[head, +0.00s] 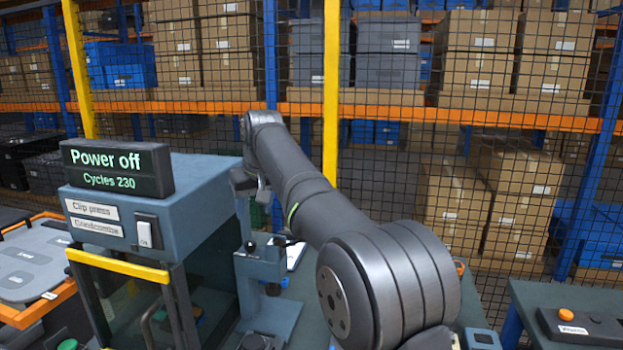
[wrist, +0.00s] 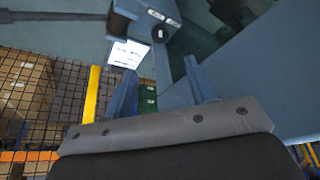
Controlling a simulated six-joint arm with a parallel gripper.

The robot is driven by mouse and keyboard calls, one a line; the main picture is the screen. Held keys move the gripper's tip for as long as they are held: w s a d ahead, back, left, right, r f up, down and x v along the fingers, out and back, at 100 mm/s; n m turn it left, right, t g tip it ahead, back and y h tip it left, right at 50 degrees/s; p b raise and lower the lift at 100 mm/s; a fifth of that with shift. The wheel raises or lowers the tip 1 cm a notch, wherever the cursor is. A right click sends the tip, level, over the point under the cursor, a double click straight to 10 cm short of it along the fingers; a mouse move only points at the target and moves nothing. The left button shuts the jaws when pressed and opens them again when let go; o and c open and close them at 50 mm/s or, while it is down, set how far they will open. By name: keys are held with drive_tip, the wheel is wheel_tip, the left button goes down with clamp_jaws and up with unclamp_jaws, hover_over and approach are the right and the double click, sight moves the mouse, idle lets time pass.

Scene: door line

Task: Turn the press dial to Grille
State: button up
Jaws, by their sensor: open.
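The clip press (head: 200,215) is a blue-grey cabinet at the left of the head view. Its black display (head: 117,167) reads "Power off" and "Cycles 230". Below are two labels, "Clip press" and one that looks like "Grindcombe", beside a white rocker switch (head: 144,234). I cannot make out a dial or a Grille mark in either view; the press's right side is partly hidden. In the wrist view my gripper (wrist: 160,66) is open, its two fingers apart with nothing between them. In the head view my arm reaches to the press's right side, and the fingers are not clear there.
A blue-grey bench fixture (head: 262,262) stands right of the press, below my wrist. A yellow bar (head: 118,266) crosses the press front. An orange-edged tray (head: 30,275) is at left. A control box (head: 580,328) with an orange button sits at right. Mesh fencing and shelves stand behind.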

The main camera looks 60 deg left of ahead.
drive_tip(key=w+d+r+m+g+y, duration=0.1)
drive_tip(key=w+d+r+m+y, duration=0.1)
drive_tip(key=d+r+m, duration=0.3)
drive_tip(key=w+d+r+m+g+y, duration=0.1)
drive_tip(key=w+d+r+m+y, duration=0.1)
drive_tip(key=d+r+m, duration=0.3)
drive_tip(key=w+d+m, duration=0.1)
drive_tip(key=d+m, duration=0.3)
drive_tip(key=d, duration=0.2)
drive_tip(key=shift+w+d+r, duration=0.3)
drive_tip(key=shift+d+r, duration=0.05)
drive_tip(key=n+t+h, duration=0.1)
drive_tip(key=n+h, duration=0.3)
drive_tip(key=n, duration=1.2)
hover_over(251, 243)
drive_tip(key=d, duration=0.7)
wheel_tip(251, 243, down, 7)
drive_tip(key=x, duration=0.5)
drive_tip(key=w+x, duration=0.1)
drive_tip(key=x, duration=1)
drive_tip(key=shift+w+f, duration=0.2)
